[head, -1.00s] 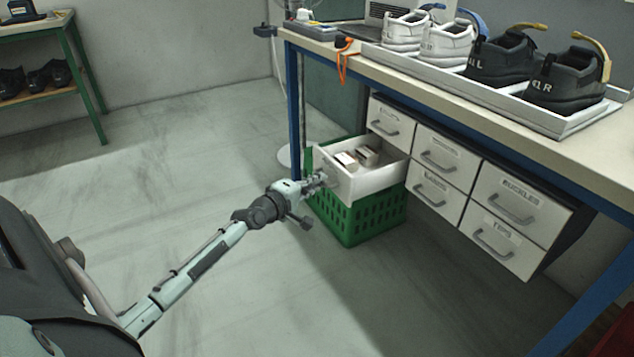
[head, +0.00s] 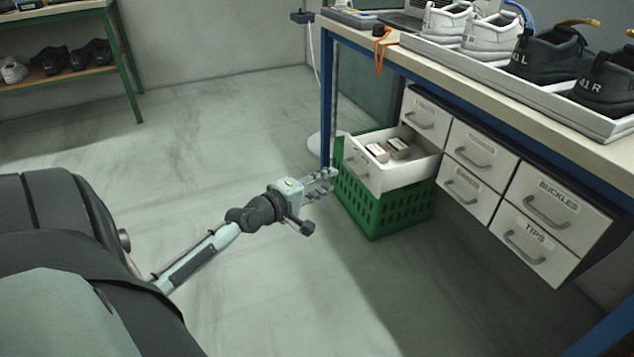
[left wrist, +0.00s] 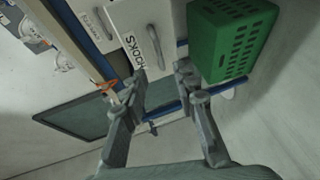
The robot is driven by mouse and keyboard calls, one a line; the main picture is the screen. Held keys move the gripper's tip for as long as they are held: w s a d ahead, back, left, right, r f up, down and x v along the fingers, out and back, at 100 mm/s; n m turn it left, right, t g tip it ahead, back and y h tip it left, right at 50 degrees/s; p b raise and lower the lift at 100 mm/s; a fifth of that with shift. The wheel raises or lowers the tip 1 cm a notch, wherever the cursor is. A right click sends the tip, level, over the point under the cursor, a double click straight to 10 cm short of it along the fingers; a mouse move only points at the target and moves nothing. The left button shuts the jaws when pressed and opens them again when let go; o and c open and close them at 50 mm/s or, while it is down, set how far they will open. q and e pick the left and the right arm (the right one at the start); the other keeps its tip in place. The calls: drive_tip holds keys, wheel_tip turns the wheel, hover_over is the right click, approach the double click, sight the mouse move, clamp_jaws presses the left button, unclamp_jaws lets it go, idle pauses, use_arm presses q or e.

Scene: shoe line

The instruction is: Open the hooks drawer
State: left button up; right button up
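The hooks drawer (head: 385,182) is pulled out from the lower left of the drawer unit, and small boxes lie inside it. In the left wrist view its white front (left wrist: 143,22) shows the HOOKS label and a grey handle (left wrist: 155,46). My left gripper (head: 332,182) is just left of the drawer front, apart from the handle. In the left wrist view its two fingers (left wrist: 160,74) are spread with nothing between them. My right gripper is in neither view.
A green crate (head: 385,208) stands on the floor below the open drawer. Closed drawers (head: 545,200) hang to its right under the workbench (head: 480,75), which carries a tray of shoes. An orange loop (head: 382,48) hangs off the bench edge.

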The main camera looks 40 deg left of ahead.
use_arm(q)
drive_tip(key=shift+s+r, duration=0.2)
drive_tip(key=shift+s, duration=0.65)
drive_tip(key=shift+s+r, duration=0.2)
drive_tip(key=shift+s, duration=0.6)
drive_tip(key=s+d+f+m+g+h+p, duration=0.2)
drive_tip(key=s+d+f+m+g, duration=0.4)
drive_tip(key=d+f+m, duration=0.45)
drive_tip(key=s+d+f+m+g+y+p, duration=0.1)
drive_tip(key=s+d+f+m+g, duration=0.2)
drive_tip(key=s, duration=0.4)
drive_tip(key=s+d+f+m+g+y, duration=0.2)
drive_tip(key=s+d+f+m+g, duration=0.1)
drive_tip(key=s+f+m, duration=0.2)
drive_tip(key=shift+s+d+f+g+p, duration=0.3)
drive_tip(key=shift+s+d+g+p, duration=0.1)
drive_tip(key=shift+s, duration=0.6)
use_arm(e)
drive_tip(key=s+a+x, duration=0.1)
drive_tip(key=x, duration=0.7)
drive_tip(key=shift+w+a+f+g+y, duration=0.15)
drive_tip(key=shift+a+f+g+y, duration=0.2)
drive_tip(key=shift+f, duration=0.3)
